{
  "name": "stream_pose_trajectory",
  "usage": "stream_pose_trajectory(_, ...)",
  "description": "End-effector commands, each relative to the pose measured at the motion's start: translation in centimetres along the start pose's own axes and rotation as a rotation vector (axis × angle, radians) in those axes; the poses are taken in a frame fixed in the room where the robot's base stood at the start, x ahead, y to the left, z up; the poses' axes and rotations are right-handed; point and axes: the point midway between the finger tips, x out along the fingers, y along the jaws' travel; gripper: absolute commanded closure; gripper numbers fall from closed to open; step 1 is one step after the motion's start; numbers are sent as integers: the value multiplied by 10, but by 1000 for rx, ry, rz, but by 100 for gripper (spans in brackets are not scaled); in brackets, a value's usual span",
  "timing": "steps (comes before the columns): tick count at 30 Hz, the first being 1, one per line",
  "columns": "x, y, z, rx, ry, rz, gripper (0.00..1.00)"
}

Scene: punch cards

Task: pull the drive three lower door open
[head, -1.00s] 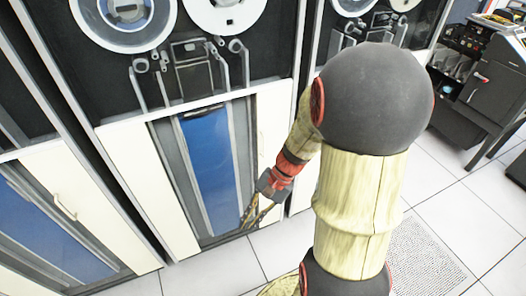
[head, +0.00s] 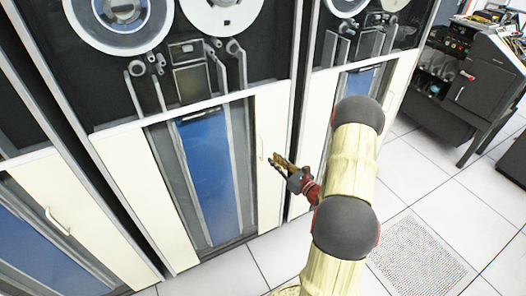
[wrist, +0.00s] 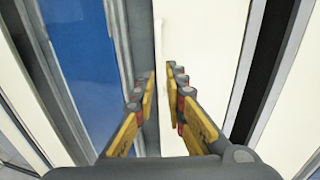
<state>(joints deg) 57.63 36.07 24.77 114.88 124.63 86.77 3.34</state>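The lower door in front of my gripper has a blue panel (head: 212,165) in a grey frame and a white strip (head: 270,205) on its right. It looks closed. A thin pale upright handle (head: 259,147) is on the white strip. My gripper (head: 274,160) is just right of the handle and points left toward it. In the wrist view, my gripper (wrist: 160,78) is open, with the white strip (wrist: 205,45) behind its fingers. A thin handle (wrist: 159,30) shows beyond the fingertips, roughly in line with the gap. I cannot tell whether they touch it.
Tape reels and a black panel sit above the door. Another cabinet with a blue door (head: 50,250) and a handle stands at left, and one more cabinet (head: 400,85) at right. A dark machine (head: 480,80) stands far right. The tiled floor (head: 420,185) is clear, with a perforated tile.

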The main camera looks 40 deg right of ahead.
Motion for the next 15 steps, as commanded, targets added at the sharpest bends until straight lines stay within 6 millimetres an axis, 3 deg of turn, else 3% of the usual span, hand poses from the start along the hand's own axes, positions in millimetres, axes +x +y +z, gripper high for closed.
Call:
stream_pose_trajectory(5, 15, 1, 4, 2, -17, 3, 88)
stream_pose_trajectory(15, 65, 1, 3, 3, -15, 3, 88)
